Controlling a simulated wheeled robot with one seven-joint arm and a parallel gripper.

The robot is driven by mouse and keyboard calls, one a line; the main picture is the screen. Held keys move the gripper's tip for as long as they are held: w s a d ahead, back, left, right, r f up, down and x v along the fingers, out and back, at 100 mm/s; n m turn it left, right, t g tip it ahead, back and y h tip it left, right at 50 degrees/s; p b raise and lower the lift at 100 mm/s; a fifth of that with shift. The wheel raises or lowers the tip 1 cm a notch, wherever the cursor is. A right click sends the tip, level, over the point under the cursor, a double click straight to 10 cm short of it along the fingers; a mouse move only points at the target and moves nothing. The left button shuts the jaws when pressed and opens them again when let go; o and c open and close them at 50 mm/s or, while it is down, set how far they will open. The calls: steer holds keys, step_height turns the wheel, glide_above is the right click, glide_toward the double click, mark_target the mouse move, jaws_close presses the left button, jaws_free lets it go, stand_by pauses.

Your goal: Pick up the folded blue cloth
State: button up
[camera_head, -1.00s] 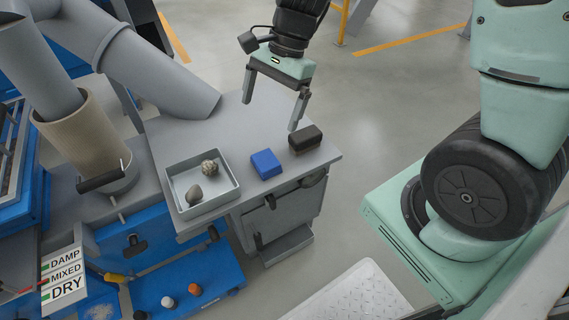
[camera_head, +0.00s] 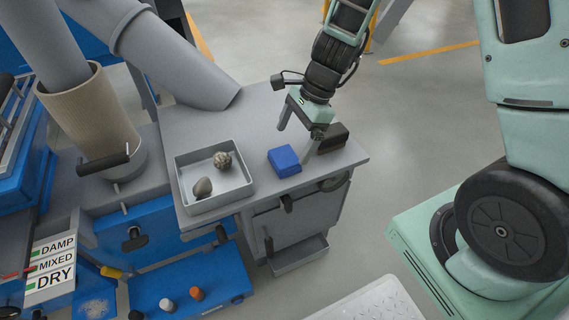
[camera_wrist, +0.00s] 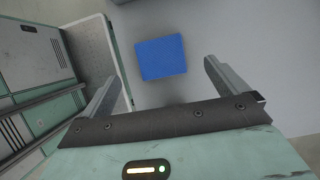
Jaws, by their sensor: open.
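The folded blue cloth (camera_head: 284,160) lies flat on the grey bench top (camera_head: 262,112), near its front edge. It also shows in the wrist view (camera_wrist: 161,57), ahead of and between the two fingers. My gripper (camera_head: 296,141) is open and empty, above and just behind the cloth in the head view. In the wrist view my gripper (camera_wrist: 158,80) has its fingers spread wider than the cloth, with nothing between the tips. The fingers do not appear to touch the cloth.
A dark brown block (camera_head: 333,138) sits right of the cloth, partly hidden by a finger. A grey tray (camera_head: 214,203) with two lumpy objects stands to the left. The bench between tray and pipe is clear.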

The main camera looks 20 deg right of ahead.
mark_target(285, 156)
steer(key=b+x, duration=0.2)
steer(key=x, duration=0.3)
steer(key=shift+f+b, duration=0.25)
steer(key=shift+b, duration=0.1)
steer(key=shift+r, duration=0.1)
steer(key=c, duration=1.1)
steer(key=shift+c, duration=0.2)
